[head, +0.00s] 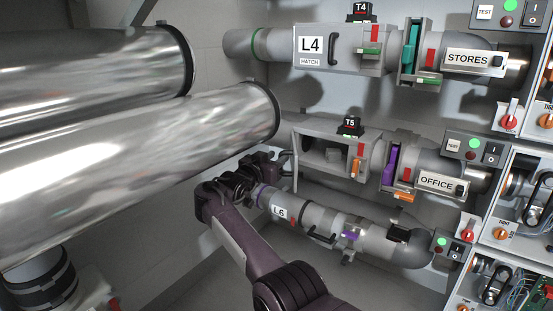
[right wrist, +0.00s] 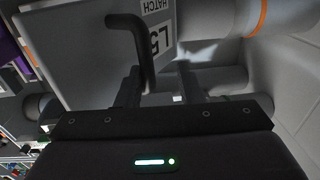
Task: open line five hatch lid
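The line five housing (head: 335,150), under the T5 tag, stands open at the front, and its inside shows. Its hatch lid (head: 294,170) is swung out to the left and seen nearly edge-on. In the right wrist view the lid (right wrist: 90,45) carries the label "L5 HATCH" and a black bar handle (right wrist: 128,30). My right gripper (head: 283,160) is beside the lid at the housing's left. In the right wrist view my right gripper (right wrist: 160,90) has its fingers apart, with the handle's near end close to the left finger. Contact is unclear. My left gripper is out of view.
Large shiny pipes (head: 120,160) fill the left. The closed L4 hatch (head: 320,50) is above, and the L6 tube (head: 330,225) runs just below my right gripper. A purple slide gate (head: 390,165) and the OFFICE tube (head: 437,183) lie to the right, with switch panels (head: 520,200) beyond.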

